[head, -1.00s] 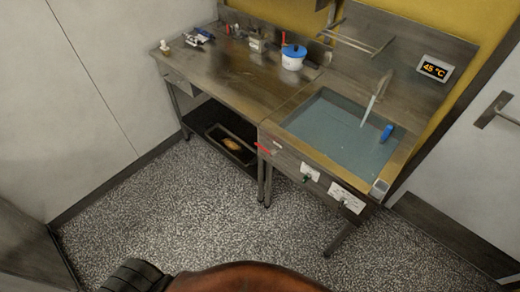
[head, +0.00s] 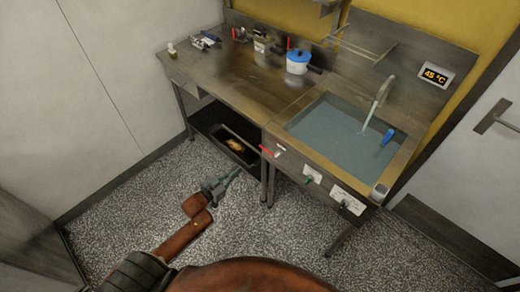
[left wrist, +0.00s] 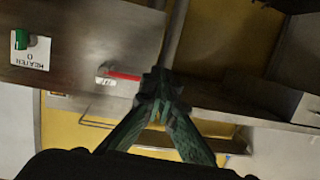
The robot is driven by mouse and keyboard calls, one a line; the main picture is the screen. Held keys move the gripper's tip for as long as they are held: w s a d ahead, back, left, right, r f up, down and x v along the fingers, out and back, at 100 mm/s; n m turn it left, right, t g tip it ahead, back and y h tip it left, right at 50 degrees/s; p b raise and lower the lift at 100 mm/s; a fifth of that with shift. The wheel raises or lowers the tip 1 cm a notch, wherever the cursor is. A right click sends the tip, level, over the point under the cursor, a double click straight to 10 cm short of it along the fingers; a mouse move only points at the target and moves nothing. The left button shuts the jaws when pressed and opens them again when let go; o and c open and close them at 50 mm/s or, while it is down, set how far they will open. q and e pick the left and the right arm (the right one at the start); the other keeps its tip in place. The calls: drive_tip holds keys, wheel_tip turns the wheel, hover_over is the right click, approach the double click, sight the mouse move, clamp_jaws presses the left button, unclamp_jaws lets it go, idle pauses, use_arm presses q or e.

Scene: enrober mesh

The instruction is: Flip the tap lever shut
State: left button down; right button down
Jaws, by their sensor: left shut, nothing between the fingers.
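The red tap lever (head: 267,150) sticks out leftward from the left end of the sink's front panel. It also shows in the left wrist view (left wrist: 124,76), just left of my fingertips in the picture. The faucet (head: 379,98) stands over the sink (head: 340,138) with a pale stream running from it into the water. My left gripper (head: 234,172) is shut and empty, below and left of the lever, pointing toward the sink unit. Its closed fingertips (left wrist: 160,84) also show in the left wrist view. Contact with the lever cannot be told. My right gripper is out of view.
A green heater knob (head: 309,181) and another labelled control (head: 346,203) sit right of the lever. A low shelf with a dark tray (head: 233,146) is under the worktop (head: 228,80). A blue-lidded pot (head: 298,62) stands on top. The floor in front is clear.

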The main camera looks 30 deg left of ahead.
use_arm(q)
drive_tip(key=w+d+r+t+h, duration=0.1)
drive_tip(key=w+d+r, duration=0.1)
drive_tip(key=r, duration=0.8)
drive_tip(key=shift+d+r+m+h, duration=0.15)
drive_tip(key=shift+d+m+h, duration=0.25)
drive_tip(key=shift+d, duration=0.1)
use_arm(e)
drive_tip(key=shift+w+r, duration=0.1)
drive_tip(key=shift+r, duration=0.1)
use_arm(q)
drive_tip(key=w+d+f+b, duration=0.1)
drive_tip(key=w+f, duration=0.3)
drive_tip(key=w, duration=0.6)
drive_tip(key=shift+w+d+f+b, duration=0.2)
drive_tip(key=shift+d+f+b, duration=0.15)
drive_tip(key=shift+d, duration=0.55)
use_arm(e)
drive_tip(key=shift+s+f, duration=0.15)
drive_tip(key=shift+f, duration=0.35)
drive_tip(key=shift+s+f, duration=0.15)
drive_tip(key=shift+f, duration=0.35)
use_arm(q)
drive_tip(key=shift+a, duration=0.15)
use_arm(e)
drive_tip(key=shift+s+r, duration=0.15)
